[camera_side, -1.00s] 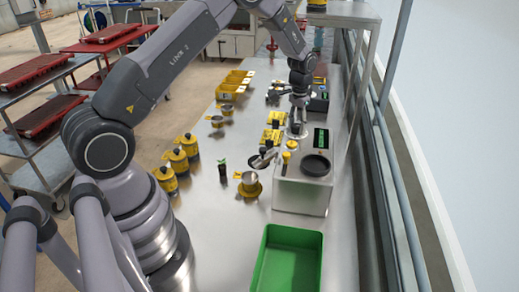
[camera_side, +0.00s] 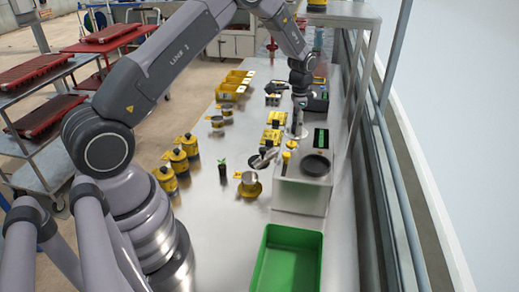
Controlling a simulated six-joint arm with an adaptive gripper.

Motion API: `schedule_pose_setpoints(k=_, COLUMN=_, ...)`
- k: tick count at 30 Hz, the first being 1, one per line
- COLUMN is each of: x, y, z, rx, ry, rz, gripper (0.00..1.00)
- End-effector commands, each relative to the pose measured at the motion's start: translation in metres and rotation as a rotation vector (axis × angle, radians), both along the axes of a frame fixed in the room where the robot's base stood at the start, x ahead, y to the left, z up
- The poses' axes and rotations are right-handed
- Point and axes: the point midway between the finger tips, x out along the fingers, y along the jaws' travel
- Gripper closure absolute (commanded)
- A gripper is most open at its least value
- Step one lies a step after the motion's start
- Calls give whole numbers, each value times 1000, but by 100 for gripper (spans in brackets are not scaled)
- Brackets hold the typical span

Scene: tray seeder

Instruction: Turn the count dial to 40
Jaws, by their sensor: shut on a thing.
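My gripper (camera_side: 298,102) points down at the far part of the steel bench, left of a dark unit (camera_side: 318,103). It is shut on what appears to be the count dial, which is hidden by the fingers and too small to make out. The dial's number cannot be read from here. A silver machine (camera_side: 298,195) with a dark round plate (camera_side: 316,164) and a small green-lit display (camera_side: 321,139) stands nearer the camera.
A green tray (camera_side: 262,262) sits at the near end. A shelf frame (camera_side: 366,60) and window rails border the right side.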

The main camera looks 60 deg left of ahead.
Motion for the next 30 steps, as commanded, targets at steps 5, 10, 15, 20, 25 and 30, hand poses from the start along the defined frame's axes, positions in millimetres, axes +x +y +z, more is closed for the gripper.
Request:
schedule_pose_setpoints(k=5, x=0, y=0, z=1, rx=0, ry=-1, rz=-4, gripper=100)
schedule_pose_setpoints(k=10, x=0, y=0, z=1, rx=0, ry=-1, rz=-3, gripper=100)
schedule_pose_setpoints(k=15, x=0, y=0, z=1, rx=0, ry=-1, rz=-2, gripper=48)
schedule_pose_setpoints(k=20, x=0, y=0, z=0, rx=0, ry=0, rz=-2, gripper=40)
schedule_pose_setpoints(k=25, x=0, y=0, z=0, rx=0, ry=0, rz=-2, gripper=40)
schedule_pose_setpoints(k=30, x=1, y=0, z=13, rx=1, ry=-4, rz=-2, gripper=40)
